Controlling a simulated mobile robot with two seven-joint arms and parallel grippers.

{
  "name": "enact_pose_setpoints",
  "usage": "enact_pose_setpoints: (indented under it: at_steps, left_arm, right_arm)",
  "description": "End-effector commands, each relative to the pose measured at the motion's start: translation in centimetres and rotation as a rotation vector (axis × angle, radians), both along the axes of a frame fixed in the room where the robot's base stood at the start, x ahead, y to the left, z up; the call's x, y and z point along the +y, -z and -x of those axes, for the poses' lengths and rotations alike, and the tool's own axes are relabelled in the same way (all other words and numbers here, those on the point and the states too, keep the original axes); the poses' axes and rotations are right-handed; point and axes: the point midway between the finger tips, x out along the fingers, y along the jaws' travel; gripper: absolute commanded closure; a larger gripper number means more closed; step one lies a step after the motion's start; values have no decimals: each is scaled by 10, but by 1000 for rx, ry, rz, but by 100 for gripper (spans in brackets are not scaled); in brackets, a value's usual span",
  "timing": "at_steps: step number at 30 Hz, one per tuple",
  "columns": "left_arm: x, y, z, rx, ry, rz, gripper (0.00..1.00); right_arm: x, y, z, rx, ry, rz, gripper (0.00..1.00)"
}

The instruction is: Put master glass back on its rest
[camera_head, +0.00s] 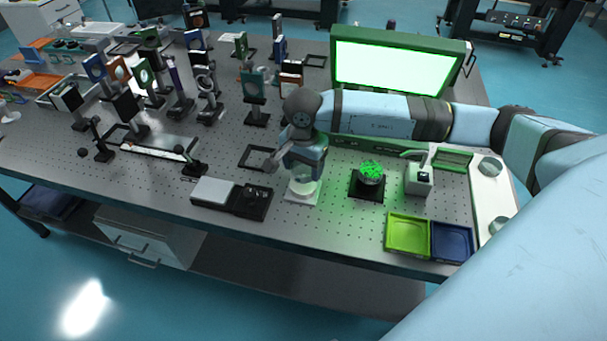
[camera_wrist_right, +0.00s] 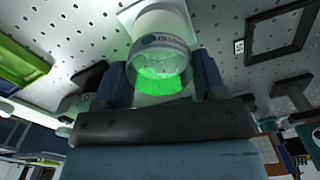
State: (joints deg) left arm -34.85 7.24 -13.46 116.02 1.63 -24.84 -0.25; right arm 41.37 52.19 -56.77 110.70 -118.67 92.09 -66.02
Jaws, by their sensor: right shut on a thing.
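My right gripper (camera_head: 304,172) points down over the front middle of the table, shut on a clear glass. In the right wrist view the glass (camera_wrist_right: 163,68) sits between the two fingers (camera_wrist_right: 163,80); it carries a printed label and its near end glows green. A white round part (camera_wrist_right: 160,22) shows at the far end of the glass, above a white square plate (camera_wrist_right: 128,14). In the head view the plate (camera_head: 293,197) lies right under the gripper. I cannot tell whether the glass touches what is below it. My left gripper is not in view.
Right of the gripper stand a dark pad with a green-lit dish (camera_head: 371,173) and a small white device (camera_head: 418,179). Green (camera_head: 407,218) and blue (camera_head: 451,258) trays lie at the front right. A flat scale-like box (camera_head: 213,192) is left. Optics mounts crowd the left; a lit panel (camera_head: 398,68) stands behind.

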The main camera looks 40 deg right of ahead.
Motion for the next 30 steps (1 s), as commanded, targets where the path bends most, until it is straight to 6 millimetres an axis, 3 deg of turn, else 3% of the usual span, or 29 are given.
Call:
enact_pose_setpoints:
  at_steps: [6, 18, 19, 21, 22, 30]
  left_arm:
    - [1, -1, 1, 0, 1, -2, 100]
    - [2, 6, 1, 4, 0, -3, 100]
    - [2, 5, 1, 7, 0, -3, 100]
    - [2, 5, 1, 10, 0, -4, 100]
    - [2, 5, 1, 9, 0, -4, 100]
    - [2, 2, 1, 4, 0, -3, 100]
  right_arm:
    - [1, 32, 1, 3, 0, -1, 68]
    - [0, 40, 0, 0, -1, -1, 68]
    - [0, 39, 0, 1, 0, 0, 31]
    - [0, 38, 0, 1, 0, 0, 15]
    - [0, 38, 0, 1, 0, 0, 10]
    - [0, 37, 0, 1, 0, 0, 10]
